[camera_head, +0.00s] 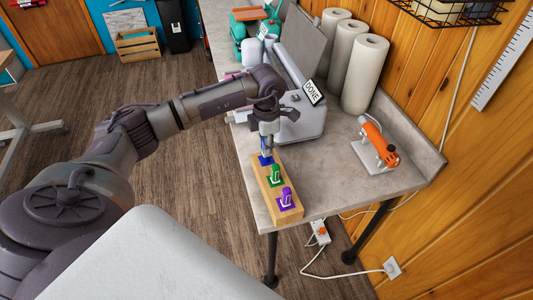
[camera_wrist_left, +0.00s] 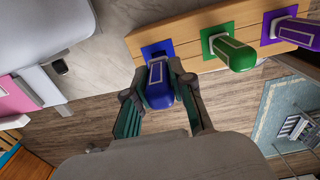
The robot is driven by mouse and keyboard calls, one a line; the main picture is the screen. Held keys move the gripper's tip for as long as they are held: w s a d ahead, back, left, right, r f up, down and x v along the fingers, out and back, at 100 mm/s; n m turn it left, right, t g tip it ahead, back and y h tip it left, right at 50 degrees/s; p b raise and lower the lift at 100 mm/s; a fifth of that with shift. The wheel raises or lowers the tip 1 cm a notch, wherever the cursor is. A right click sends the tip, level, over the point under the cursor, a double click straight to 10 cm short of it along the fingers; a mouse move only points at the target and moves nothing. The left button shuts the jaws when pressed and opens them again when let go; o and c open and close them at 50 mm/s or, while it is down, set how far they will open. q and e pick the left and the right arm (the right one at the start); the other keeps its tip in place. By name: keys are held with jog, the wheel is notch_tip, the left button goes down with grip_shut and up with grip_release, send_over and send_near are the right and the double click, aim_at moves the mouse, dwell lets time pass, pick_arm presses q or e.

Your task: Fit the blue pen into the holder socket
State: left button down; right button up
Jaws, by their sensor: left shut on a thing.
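The wooden holder (camera_head: 265,193) lies along the front left edge of the grey bench. Its blue-marked socket (camera_wrist_left: 151,48) is at the far end in the head view. The blue pen (camera_wrist_left: 159,89) is between the fingers of my left gripper (camera_wrist_left: 163,100), which is shut on it. In the wrist view its far end overlaps the blue square; I cannot tell how deep it sits. In the head view my left gripper (camera_head: 268,149) points down over the blue square and hides most of the pen. My right gripper is not in view.
A green pen (camera_head: 275,174) and a purple pen (camera_head: 286,196) stand in the holder's other sockets. A grey case (camera_head: 302,122) with a DONE sign stands behind my gripper. White rolls (camera_head: 364,75) and an orange tool (camera_head: 379,143) are to the right. The bench front right is clear.

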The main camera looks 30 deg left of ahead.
pick_arm(q)
jog(key=shift+r+p, duration=1.55)
jog(key=shift+r, duration=1.15)
